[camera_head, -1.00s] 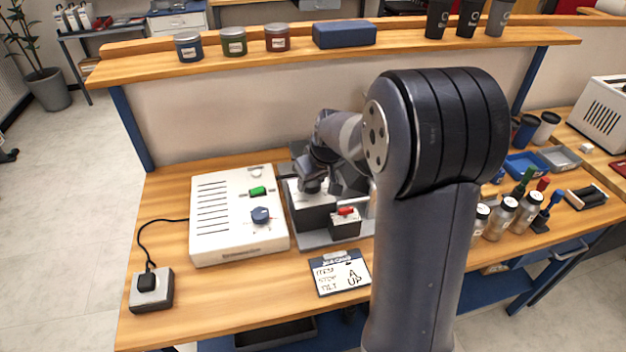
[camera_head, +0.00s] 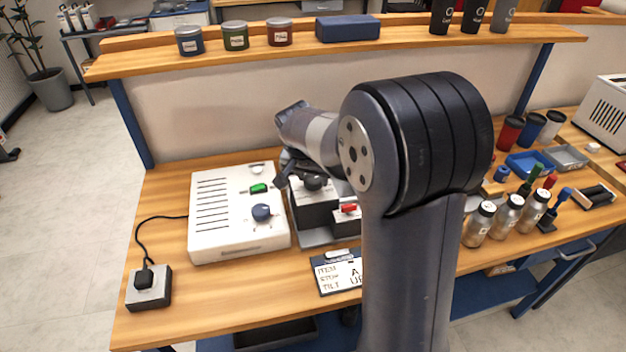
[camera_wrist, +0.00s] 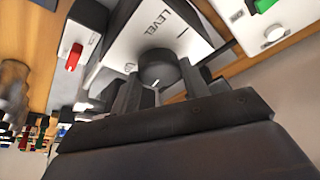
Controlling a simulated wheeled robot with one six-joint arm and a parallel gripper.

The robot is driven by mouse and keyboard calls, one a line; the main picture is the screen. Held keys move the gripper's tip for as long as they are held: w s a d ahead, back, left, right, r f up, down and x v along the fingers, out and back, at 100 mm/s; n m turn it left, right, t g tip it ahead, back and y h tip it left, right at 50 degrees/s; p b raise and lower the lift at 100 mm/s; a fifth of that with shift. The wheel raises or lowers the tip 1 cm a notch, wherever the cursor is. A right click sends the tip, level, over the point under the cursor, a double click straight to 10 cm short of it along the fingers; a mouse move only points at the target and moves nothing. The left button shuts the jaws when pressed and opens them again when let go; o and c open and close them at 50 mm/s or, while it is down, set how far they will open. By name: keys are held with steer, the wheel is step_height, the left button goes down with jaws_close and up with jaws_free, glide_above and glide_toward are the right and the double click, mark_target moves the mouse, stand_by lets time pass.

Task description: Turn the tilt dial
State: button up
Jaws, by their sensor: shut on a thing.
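The dark round dial (camera_wrist: 158,68) sits on a white panel (camera_wrist: 185,38) printed with the word LEVEL in the wrist view. My gripper (camera_wrist: 157,80) has one finger on each side of the dial and is shut on it. The fingers hide part of the dial's side. In the head view, the dial's machine (camera_head: 312,215) stands right of the white box, and my wrist is over it. The gripper's hold is too small to make out there.
A white box (camera_head: 215,235) with a green switch (camera_head: 259,188) and blue knob (camera_head: 262,212) stands close left. A red switch (camera_head: 348,208) is beside the dial. A clipboard (camera_head: 337,273) marked TILT and UP lies in front. Bottles (camera_head: 478,225) stand right.

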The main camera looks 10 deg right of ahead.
steer(key=shift+f+m+g+b, duration=0.1)
steer(key=shift+m+g+b, duration=0.3)
steer(key=shift+m, duration=0.7)
steer(key=shift+h, duration=0.3)
steer(key=o, duration=1)
steer(key=v, duration=1.1)
